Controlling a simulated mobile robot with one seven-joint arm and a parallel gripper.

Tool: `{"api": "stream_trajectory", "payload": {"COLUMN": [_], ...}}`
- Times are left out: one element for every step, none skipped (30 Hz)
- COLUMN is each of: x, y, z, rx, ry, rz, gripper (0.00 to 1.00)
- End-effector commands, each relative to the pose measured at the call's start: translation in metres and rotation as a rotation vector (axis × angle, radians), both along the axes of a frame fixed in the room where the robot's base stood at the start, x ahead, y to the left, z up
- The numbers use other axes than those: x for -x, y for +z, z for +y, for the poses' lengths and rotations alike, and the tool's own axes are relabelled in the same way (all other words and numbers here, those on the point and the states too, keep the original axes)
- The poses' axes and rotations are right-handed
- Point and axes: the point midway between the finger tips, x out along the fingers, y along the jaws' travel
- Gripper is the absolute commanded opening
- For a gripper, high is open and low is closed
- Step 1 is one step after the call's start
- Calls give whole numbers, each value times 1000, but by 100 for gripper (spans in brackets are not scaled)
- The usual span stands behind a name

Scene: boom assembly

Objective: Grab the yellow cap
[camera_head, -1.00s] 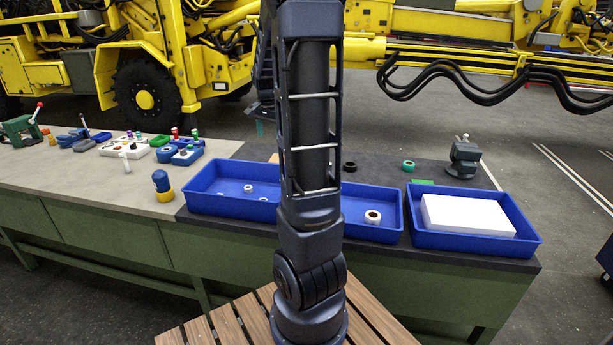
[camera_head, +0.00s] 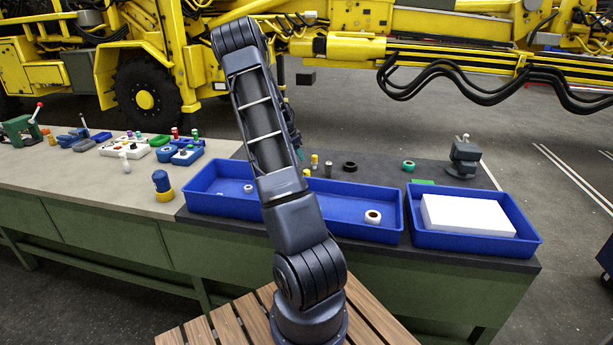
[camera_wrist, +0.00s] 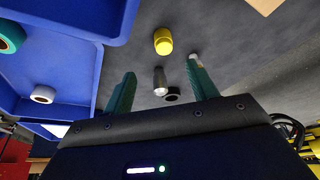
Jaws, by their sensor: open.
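The yellow cap (camera_wrist: 163,40) stands on the dark grey worktop in the wrist view, beyond my fingertips. In the head view a small yellow piece (camera_head: 314,159), apparently the same cap, shows just right of my arm behind the blue tray. My gripper (camera_wrist: 160,68) is open and empty, its two green fingers spread apart, with the cap ahead of the gap between them. In the head view my arm hides most of the gripper; only a bit of green shows near the cap.
A metal cylinder (camera_wrist: 160,80) and a black ring (camera_wrist: 172,94) stand near the cap. A long blue tray (camera_head: 350,210) with rings lies in front. Another blue tray (camera_head: 475,243) holds a white block. A grey vise-like fixture (camera_head: 463,157) stands at the right.

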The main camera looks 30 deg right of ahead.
Motion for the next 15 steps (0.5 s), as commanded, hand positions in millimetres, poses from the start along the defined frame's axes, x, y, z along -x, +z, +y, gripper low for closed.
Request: {"api": "stream_trajectory", "payload": {"x": [-3, -4, -5, -5, -6, -6, -6, -6, -6, -6, -6, -5, -5, -4, -4], "y": [-7, -10, -12, -14, -16, -17, -19, -20, -22, -24, -27, -31, -35, -39, -45], "z": [-6, -9, -11, -13, -14, -15, -16, -17, -18, -19, -21, -22, -24, -25, -27], "rx": [12, 17, 22, 26, 28, 31, 32, 32, 32, 32, 32, 32, 32, 32, 32], "ry": [-16, -24, -32, -37, -41, -45, -47, -49, -49, -50, -50, -49, -49, -49, -49], "rz": [3, 3, 3, 4, 4, 3, 3, 2, 2, 2, 2, 3, 4, 4, 4], "gripper": [58, 58, 58, 58, 58, 58, 58, 58, 58, 58, 58, 58, 58, 58, 58]}}
